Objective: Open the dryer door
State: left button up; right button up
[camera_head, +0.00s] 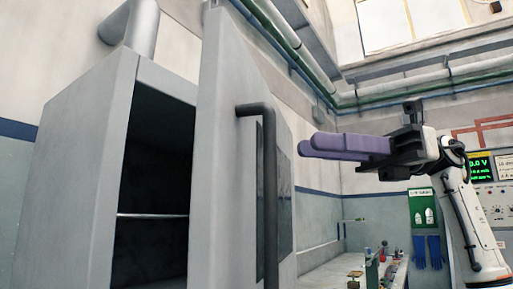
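The dryer is a grey cabinet (86,180) on the left with a dark interior. Its grey door (222,150) stands partly open, swung out toward me, so the inside shows to the left of the door's edge. A dark vertical bar handle (269,200) is on the door's outer face. My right gripper (310,147) has purple fingers and is to the right of the handle, apart from it in the picture, with fingers pointing left. Nothing shows between its fingers, but they overlap in this view, so their gap is unclear. My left gripper is out of view.
A pale rod (153,215) crosses the dryer's interior. A pipe (142,28) rises from the dryer's top. A bench with small items (372,268) stands at the back, lower right. Blue gloves (428,252) and a control panel (490,200) are on the right.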

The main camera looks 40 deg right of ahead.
aim_at(270, 141)
jog(key=x, duration=0.8)
jog(key=shift+a+b, duration=0.3)
jog(key=shift+b, duration=0.05)
grip_shut()
